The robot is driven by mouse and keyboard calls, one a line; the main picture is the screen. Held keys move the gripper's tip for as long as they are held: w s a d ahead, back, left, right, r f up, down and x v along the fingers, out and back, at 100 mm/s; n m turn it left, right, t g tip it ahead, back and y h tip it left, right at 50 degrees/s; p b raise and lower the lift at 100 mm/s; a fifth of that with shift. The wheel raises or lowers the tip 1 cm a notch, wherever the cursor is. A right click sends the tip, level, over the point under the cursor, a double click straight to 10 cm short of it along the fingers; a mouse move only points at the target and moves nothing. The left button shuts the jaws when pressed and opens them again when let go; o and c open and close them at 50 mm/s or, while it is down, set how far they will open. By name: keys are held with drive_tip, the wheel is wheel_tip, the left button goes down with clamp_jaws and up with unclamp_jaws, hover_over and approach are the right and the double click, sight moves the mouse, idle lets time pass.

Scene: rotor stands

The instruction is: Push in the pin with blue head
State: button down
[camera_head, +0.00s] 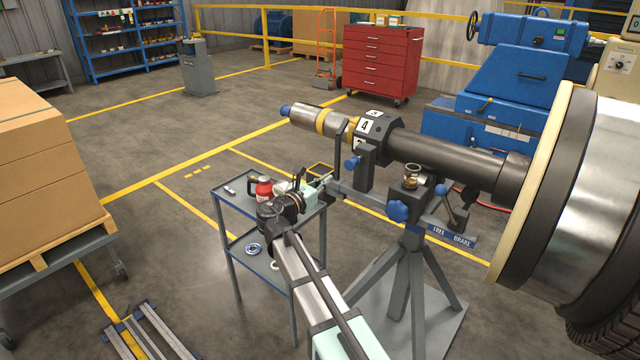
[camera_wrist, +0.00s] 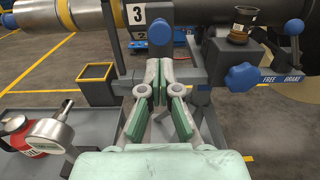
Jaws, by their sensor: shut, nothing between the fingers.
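The pin's round blue head (camera_head: 352,162) sticks out from the dark bracket under the shaft in the head view. In the wrist view the blue head (camera_wrist: 159,30) is at top centre, just beyond my fingertips. My gripper (camera_head: 327,179) is to the left of and a little below the head in the head view. In the wrist view my gripper (camera_wrist: 160,85) has its fingers drawn together and holds nothing. I cannot tell whether the tips touch the head or are apart. The pin's shank is hidden.
A blue star knob (camera_wrist: 243,77) and a blue-ball lever (camera_wrist: 293,27) lie to the right. A numbered collar (camera_head: 372,125) sits on the shaft above. A yellow-rimmed box (camera_wrist: 95,78) is close on the left. A cart (camera_head: 240,205) with a red flask (camera_head: 264,188) stands at left.

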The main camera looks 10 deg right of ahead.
sight(348, 165)
drive_tip(key=p+x, duration=0.1)
drive_tip(key=x, duration=0.8)
drive_tip(key=shift+w+d, duration=0.15)
drive_tip(key=shift+w, duration=0.05)
